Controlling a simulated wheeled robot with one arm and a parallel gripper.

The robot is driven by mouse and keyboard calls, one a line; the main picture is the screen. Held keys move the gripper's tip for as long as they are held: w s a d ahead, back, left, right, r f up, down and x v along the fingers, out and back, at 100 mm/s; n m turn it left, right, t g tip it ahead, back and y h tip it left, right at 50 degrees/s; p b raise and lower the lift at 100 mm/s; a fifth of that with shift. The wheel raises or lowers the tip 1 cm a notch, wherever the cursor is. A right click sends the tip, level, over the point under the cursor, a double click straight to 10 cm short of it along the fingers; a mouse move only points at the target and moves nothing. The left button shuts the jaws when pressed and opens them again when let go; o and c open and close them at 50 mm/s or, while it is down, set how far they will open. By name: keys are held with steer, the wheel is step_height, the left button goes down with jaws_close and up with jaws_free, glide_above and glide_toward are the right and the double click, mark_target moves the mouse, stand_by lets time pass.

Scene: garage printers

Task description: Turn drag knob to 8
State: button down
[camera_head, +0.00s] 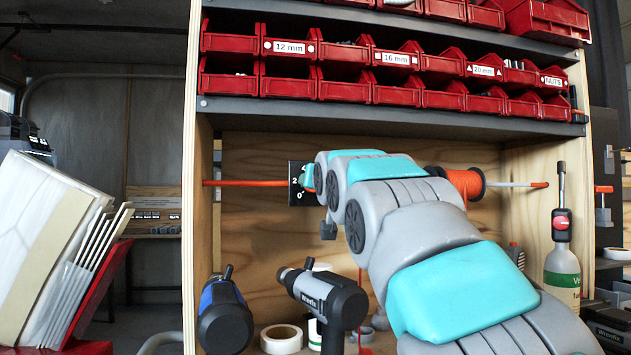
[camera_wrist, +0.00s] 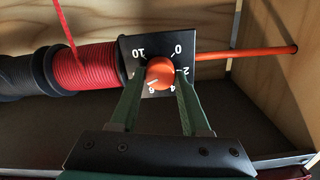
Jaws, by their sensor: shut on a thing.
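The drag knob (camera_wrist: 160,72) is orange and round, on a black dial plate (camera_wrist: 130,46) with white numbers. In the wrist view 0, 2, 4, 6 and 10 show; the 8 is hidden, apparently behind the left finger. The knob's white pointer line slants down-left, near the 6; its exact setting is hard to tell. My gripper (camera_wrist: 159,82) is shut on the knob, one green finger on each side. In the head view the plate (camera_head: 295,169) shows 2 and 0, and my gripper (camera_head: 308,178) covers most of the knob.
An orange rod (camera_wrist: 245,54) runs right from the plate in the wrist view. A red spool (camera_wrist: 88,66) with a strand is to the left. Red bins (camera_head: 343,89) hang above my arm. Drills (camera_head: 325,300) and a tape roll (camera_head: 281,340) stand below.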

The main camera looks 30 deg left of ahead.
steer(key=shift+f+m, duration=0.1)
steer(key=shift+m, duration=1.1)
steer(key=shift+c, duration=1.8)
jaws_free()
steer(key=b+v, duration=0.2)
steer(key=v, duration=0.5)
steer(key=shift+s+d, duration=0.25)
steer(key=shift+s, duration=0.05)
